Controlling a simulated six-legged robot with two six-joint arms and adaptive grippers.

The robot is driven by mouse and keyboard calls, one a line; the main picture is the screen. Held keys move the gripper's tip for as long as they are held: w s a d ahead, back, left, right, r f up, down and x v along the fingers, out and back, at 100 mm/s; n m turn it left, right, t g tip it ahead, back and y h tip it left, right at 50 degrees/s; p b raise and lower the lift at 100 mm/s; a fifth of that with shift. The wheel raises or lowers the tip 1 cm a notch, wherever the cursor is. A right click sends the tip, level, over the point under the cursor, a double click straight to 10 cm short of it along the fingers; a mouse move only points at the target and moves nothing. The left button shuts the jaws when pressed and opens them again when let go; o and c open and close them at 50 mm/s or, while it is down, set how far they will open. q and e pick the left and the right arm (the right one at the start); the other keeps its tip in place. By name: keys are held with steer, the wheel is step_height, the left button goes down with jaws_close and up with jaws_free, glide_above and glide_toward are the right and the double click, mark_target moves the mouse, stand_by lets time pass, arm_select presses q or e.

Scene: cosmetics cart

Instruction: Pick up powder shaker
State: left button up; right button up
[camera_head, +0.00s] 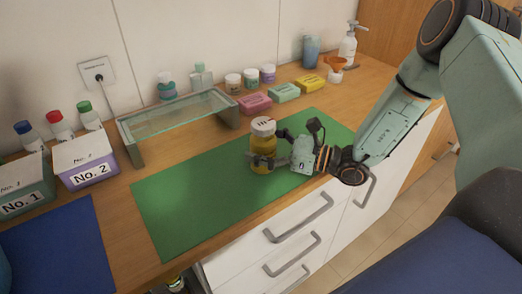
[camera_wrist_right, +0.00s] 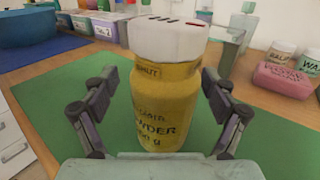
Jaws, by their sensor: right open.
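The powder shaker (camera_head: 263,145) is a yellow bottle with a white perforated cap. It stands upright on the green mat (camera_head: 180,197). In the right wrist view the shaker (camera_wrist_right: 162,95) fills the middle, and its label reads "POWDER". My right gripper (camera_head: 262,163) is open, with one finger on each side of the shaker's body. In the wrist view a small gap shows between the shaker and each finger of the gripper (camera_wrist_right: 162,115). My left gripper is not in view.
Boxes marked No. 1 (camera_head: 25,190) and No. 2 (camera_head: 85,162) stand at the left beside a blue mat (camera_head: 58,250). A glass shelf (camera_head: 175,115) is behind the green mat. Soap bars (camera_head: 255,103) and several jars line the back right.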

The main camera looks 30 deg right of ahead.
steer(key=shift+w+a, duration=0.1)
steer(key=shift+a, duration=0.05)
steer(key=shift+w+d+f, duration=0.1)
steer(key=shift+d+f, duration=0.05)
steer(key=shift+d, duration=0.4)
steer(key=shift+c, duration=0.8)
steer(key=shift+s+a, duration=0.2)
steer(key=shift+a, duration=0.15)
steer(key=c, duration=0.5)
steer(key=shift+w+d, duration=0.1)
steer(key=shift+d, duration=0.15)
steer(key=c, duration=0.4)
steer(key=shift+a, duration=0.1)
steer(key=shift+c, duration=1.4)
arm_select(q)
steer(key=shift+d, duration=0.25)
